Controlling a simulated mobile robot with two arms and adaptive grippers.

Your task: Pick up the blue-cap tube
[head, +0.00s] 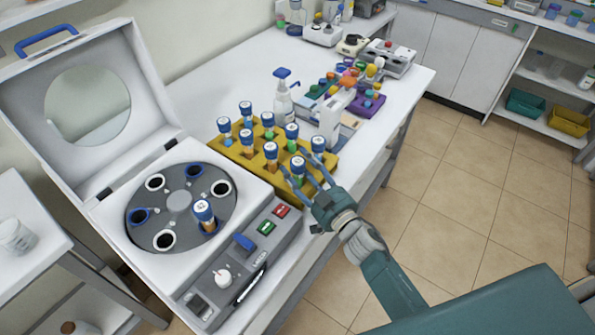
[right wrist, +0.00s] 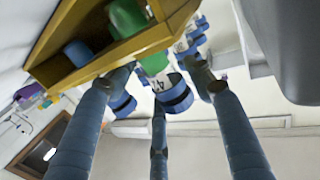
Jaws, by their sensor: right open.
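Several blue-capped tubes stand upright in a yellow rack (head: 241,160) on the white table. The nearest one, a blue-cap tube (head: 298,171) with a white label on top, is at the rack's front right side. My right gripper (head: 312,164) is open at that tube, its fingers reaching over the rack's edge. In the right wrist view the tube's cap (right wrist: 178,97) shows between the spread fingers, with no clear grip on it. Another blue-capped tube (head: 204,211) stands in the centrifuge rotor. My left gripper is not in view.
The open centrifuge (head: 222,262), lid raised, stands left of the rack. A spray bottle (head: 283,100), a white bottle (head: 331,120) and a purple rack (head: 368,104) stand behind. The tiled floor (head: 450,190) at the right is clear.

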